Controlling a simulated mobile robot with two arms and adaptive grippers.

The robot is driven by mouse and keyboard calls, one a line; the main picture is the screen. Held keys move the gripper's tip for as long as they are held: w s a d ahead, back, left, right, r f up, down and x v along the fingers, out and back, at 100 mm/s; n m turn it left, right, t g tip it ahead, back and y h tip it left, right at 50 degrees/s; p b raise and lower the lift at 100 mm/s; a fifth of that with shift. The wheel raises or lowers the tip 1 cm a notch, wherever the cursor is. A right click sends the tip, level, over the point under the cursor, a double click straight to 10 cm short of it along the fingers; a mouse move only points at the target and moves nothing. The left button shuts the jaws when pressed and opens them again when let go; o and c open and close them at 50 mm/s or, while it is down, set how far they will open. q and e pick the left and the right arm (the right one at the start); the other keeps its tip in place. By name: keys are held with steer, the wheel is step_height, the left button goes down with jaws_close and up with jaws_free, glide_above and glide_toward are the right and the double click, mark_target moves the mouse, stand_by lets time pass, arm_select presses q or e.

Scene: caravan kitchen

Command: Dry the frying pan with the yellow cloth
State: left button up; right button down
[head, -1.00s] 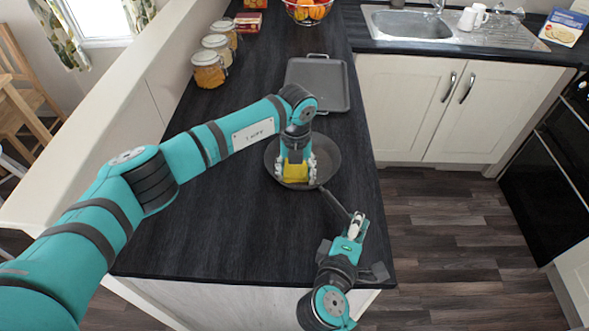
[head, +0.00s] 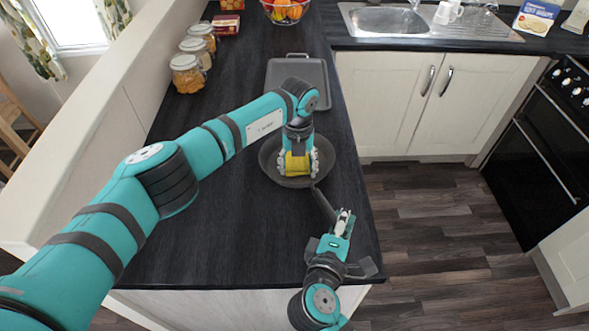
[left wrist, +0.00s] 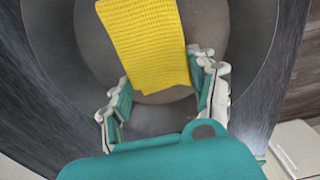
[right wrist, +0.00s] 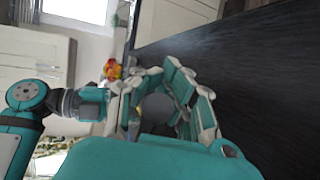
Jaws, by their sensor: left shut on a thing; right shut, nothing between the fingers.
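The dark round frying pan (head: 270,165) lies on the black worktop, its handle (head: 323,204) pointing to the front right. My left gripper (head: 298,170) reaches down into the pan and is shut on the yellow cloth (head: 297,164). In the left wrist view the cloth (left wrist: 150,45) lies spread over the pan's inside (left wrist: 80,35), beyond the fingers (left wrist: 165,95). My right gripper (head: 344,218) is shut with nothing between its fingers, beside the handle's end. I cannot tell whether it touches the handle.
A grey square pan (head: 285,75) lies behind the frying pan. Several jars (head: 188,73) stand along the worktop's left edge. A fruit bowl (head: 285,10) and a sink (head: 390,20) are at the back. The worktop left of the pan is bare.

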mark_target(288, 160)
arm_select(q)
steer(key=shift+w+a, duration=0.35)
steer(key=shift+w, duration=0.3)
steer(key=shift+w+a, duration=0.35)
steer(key=shift+w, duration=0.3)
steer(key=shift+a, duration=0.55)
steer(key=shift+a+f, duration=0.15)
steer(key=shift+a, duration=0.85)
steer(key=shift+s, duration=0.1)
